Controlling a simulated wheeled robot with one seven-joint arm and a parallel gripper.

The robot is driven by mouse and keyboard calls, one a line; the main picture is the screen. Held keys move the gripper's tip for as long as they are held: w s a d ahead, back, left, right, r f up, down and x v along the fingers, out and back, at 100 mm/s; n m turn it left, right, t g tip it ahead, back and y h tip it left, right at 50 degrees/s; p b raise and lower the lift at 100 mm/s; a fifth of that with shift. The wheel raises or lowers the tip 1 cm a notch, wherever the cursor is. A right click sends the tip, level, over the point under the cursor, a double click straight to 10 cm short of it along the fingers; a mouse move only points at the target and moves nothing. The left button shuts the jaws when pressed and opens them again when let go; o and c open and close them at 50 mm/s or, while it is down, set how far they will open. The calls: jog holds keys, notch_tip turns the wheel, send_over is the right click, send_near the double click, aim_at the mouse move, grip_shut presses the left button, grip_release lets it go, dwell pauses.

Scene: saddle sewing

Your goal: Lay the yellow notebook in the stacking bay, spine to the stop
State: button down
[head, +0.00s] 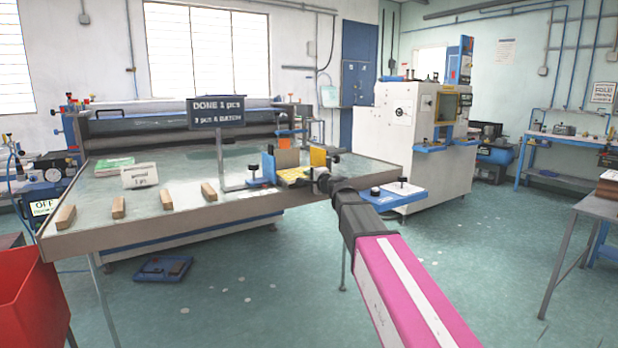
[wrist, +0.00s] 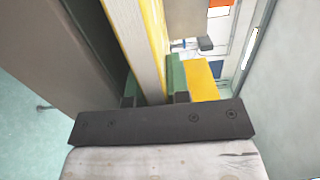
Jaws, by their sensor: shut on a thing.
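My gripper (wrist: 156,99) is shut on the yellow notebook (wrist: 154,28), with its pale page edge and yellow cover running up and away in the wrist view. In the head view my gripper (head: 322,181) is at the table's right end, and a yellow upright piece (head: 318,157) beside it is probably the notebook. Green and yellow pieces (wrist: 201,80) show beyond my fingers in the wrist view. I cannot tell where the spine is.
A sign (head: 217,112) stands left of the bay. A blue ledge (head: 401,190) projects right of my gripper. A red bin (head: 28,300) is at lower left.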

jog(key=shift+f, duration=0.1)
jog(key=c, duration=1)
grip_release()
jog(key=shift+f, duration=0.2)
jog(key=shift+s+d, duration=0.1)
jog(key=shift+s, duration=0.1)
jog(key=v, duration=0.9)
jog(key=shift+s, duration=0.4)
dwell(0.4)
